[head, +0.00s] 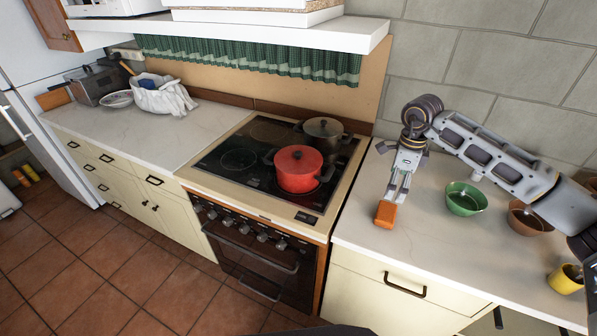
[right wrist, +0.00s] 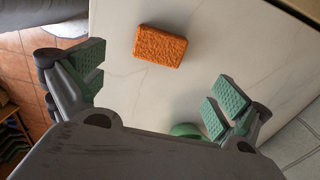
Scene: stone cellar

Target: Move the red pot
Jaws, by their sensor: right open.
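The red pot (head: 298,172), with its lid on, stands on the black glass cooktop (head: 240,160), on the front right part. My right gripper (head: 396,188) points down over the counter to the right of the stove, apart from the pot. It is open and empty, its green pads (right wrist: 155,92) spread wide in the right wrist view. An orange sponge (head: 385,215) lies on the counter just beyond the fingertips; it also shows in the right wrist view (right wrist: 160,47). The pot is not in the right wrist view. My left gripper is not in view.
A dark grey pot (head: 322,132) stands close behind the red pot. A green bowl (head: 465,198), a brown bowl (head: 526,217) and a yellow cup (head: 565,279) stand on the right counter (head: 362,232). The left counter (head: 165,137) is clear near the stove. A shelf (head: 240,30) overhangs behind.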

